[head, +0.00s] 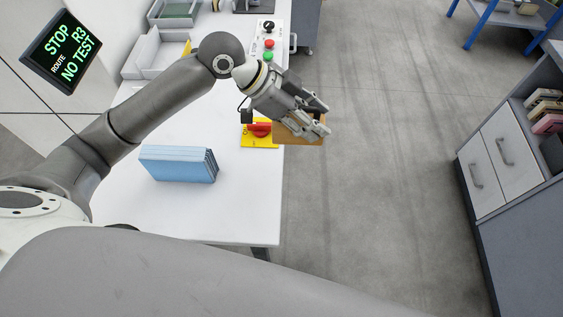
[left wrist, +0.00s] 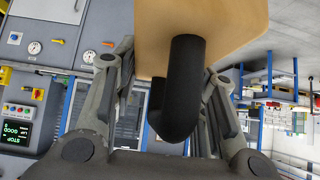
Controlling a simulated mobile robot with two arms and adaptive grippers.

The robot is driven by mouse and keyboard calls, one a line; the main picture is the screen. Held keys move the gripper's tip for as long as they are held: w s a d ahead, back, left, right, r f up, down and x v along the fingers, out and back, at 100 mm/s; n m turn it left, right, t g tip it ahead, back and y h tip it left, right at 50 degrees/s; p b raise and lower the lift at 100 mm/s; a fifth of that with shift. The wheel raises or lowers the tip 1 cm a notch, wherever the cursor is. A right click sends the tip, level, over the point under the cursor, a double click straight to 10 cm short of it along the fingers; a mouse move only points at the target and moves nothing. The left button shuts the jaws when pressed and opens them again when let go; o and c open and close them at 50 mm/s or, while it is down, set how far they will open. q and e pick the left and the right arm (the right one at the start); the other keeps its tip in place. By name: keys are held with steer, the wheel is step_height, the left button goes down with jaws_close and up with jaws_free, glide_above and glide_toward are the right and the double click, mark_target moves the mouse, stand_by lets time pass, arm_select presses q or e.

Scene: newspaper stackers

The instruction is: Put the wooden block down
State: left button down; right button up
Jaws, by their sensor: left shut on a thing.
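The wooden block (head: 300,133) is light brown and sits in my left gripper (head: 318,118), out past the right edge of the white table. In the head view the fingers cover much of it. In the left wrist view the wooden block (left wrist: 200,22) fills the top middle, with a black curved handle (left wrist: 182,90) on it between the fingers of my left gripper (left wrist: 170,110). My left gripper is shut on it. The block appears held clear of the table, over the floor side. My right gripper is in neither view.
The white table (head: 225,215) holds a blue stack (head: 178,164), a red knob on a yellow plate (head: 259,134), a button panel (head: 268,42) and white trays (head: 160,50). A grey cabinet (head: 505,150) stands at right. The floor (head: 390,150) between is clear.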

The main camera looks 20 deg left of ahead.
mark_target(318, 143)
arm_select(q)
steer(key=s, duration=0.1)
steer(key=s+a+f, duration=0.1)
steer(key=s, duration=0.1)
steer(key=shift+a+f+p, duration=0.15)
steer(key=shift+a+p, duration=0.15)
steer(key=shift+p, duration=0.05)
steer(key=s+a+f+p, duration=0.2)
steer(key=s+f, duration=0.1)
steer(key=f, duration=0.6)
steer(key=shift+s, duration=0.35)
steer(key=shift+a, duration=0.1)
steer(key=c, duration=0.9)
jaws_free()
steer(key=shift+f, duration=0.1)
